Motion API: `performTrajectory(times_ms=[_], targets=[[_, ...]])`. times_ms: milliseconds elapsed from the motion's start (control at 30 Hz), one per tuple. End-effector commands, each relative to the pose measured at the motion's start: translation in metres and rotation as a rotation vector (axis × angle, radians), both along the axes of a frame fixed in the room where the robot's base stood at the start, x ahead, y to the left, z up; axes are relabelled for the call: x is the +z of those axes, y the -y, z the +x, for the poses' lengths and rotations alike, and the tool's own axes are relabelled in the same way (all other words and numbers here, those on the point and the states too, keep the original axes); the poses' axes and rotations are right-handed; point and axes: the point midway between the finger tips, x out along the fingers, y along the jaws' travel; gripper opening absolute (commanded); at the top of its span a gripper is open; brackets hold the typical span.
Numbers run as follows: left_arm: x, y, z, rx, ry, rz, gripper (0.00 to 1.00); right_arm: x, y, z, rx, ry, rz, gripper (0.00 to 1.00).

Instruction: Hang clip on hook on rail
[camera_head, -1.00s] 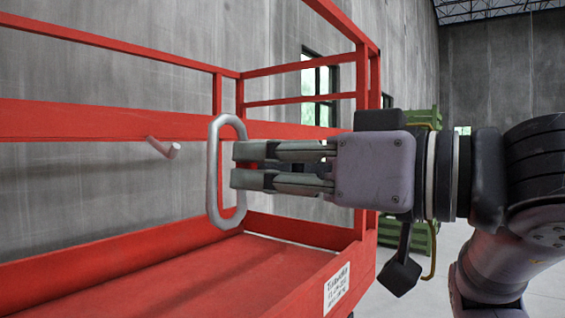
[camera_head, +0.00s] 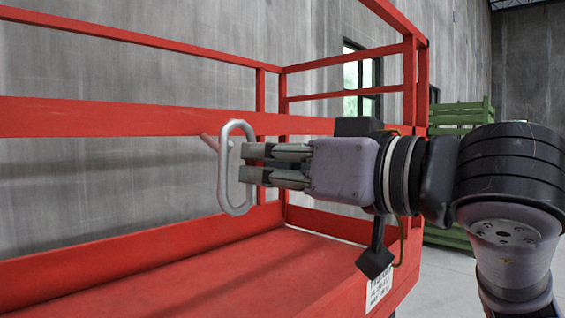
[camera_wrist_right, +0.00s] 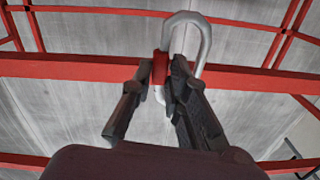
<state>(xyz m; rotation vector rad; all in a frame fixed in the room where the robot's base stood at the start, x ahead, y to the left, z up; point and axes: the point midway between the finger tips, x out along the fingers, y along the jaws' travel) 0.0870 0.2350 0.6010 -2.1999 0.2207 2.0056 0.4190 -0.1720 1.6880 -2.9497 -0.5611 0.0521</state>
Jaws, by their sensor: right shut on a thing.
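The clip (camera_head: 224,175) is a silver elongated loop, held upright in the head view. My right gripper (camera_head: 245,164) is shut on its right side. In the right wrist view the clip (camera_wrist_right: 204,45) rises beyond my fingertips (camera_wrist_right: 160,78), with a red part between them. The hook (camera_head: 209,143) is a short grey peg on the rail (camera_head: 120,118), a red horizontal bar. In the head view the hook's end overlaps the clip's upper left side. I cannot tell whether it passes through the loop or touches it. My left gripper is not in view.
The rail belongs to a red platform with a flat deck (camera_head: 270,275) below and an upper guard bar (camera_head: 130,40). A corner post (camera_head: 410,110) stands behind my right gripper. A concrete wall is behind. Green crates (camera_head: 455,125) stand at the right.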

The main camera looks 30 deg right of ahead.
Motion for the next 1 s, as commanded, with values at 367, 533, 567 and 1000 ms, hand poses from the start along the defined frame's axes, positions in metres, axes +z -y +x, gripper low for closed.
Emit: performTrajectory(times_ms=[367, 533, 567, 1000], targets=[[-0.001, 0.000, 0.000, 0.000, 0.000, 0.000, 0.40, -0.004, -0.009, 0.024, 0.001, -0.001, 0.001, 0.00], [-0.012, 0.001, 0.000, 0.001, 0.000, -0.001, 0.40, -0.015, -0.009, 0.025, 0.000, 0.000, 0.001, 0.00], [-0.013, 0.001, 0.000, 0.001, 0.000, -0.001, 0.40, -0.016, -0.009, 0.026, 0.000, 0.000, 0.001, 0.00], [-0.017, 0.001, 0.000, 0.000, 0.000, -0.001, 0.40, -0.021, -0.009, 0.027, -0.001, -0.001, 0.000, 0.00]])
